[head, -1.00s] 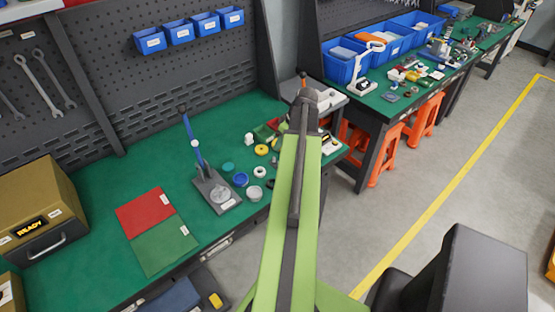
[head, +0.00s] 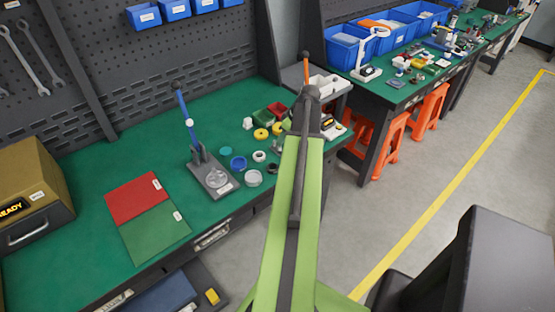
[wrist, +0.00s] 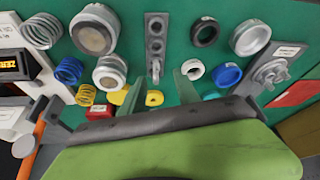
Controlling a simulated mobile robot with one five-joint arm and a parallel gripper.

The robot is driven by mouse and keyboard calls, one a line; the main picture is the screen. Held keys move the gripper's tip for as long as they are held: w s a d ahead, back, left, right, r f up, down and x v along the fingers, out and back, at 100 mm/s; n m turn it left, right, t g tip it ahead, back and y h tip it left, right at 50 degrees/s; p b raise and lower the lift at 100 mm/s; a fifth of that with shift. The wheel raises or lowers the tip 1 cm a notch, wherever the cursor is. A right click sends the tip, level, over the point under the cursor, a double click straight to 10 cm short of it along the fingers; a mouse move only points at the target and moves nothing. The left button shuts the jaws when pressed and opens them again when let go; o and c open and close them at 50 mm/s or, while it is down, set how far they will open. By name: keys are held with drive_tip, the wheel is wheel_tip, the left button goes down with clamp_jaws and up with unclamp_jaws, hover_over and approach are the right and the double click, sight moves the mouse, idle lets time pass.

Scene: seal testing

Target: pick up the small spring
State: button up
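In the wrist view, three coil springs stand at the left on the green bench: a large silver one (wrist: 40,31), a blue one (wrist: 68,70) and a yellow one (wrist: 86,95). The yellow one looks smallest. My gripper (wrist: 160,90) is open, with two greenish fingers pointing down at the bench and nothing visibly between them. The springs lie to the left of the fingers in this view. In the head view, my arm covers the gripper, and I cannot make out the springs.
Yellow rings (wrist: 154,98), a red block (wrist: 99,112), a white ring (wrist: 193,69) and a blue cap (wrist: 227,75) lie close by. A grey part with holes (wrist: 156,45) lies beyond the fingers. A lever press (head: 212,178) stands left of my arm, by red and green mats (head: 150,236).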

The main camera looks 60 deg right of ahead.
sight(280, 148)
drive_tip(key=shift+w+f, duration=0.1)
drive_tip(key=shift+f, duration=0.1)
drive_tip(key=b+x, duration=0.4)
drive_tip(key=x, duration=0.1)
drive_tip(key=shift+d+f+b, duration=0.15)
drive_tip(key=shift+d+b, duration=0.2)
drive_tip(key=shift+b, duration=0.05)
drive_tip(key=shift+r, duration=0.2)
clamp_jaws()
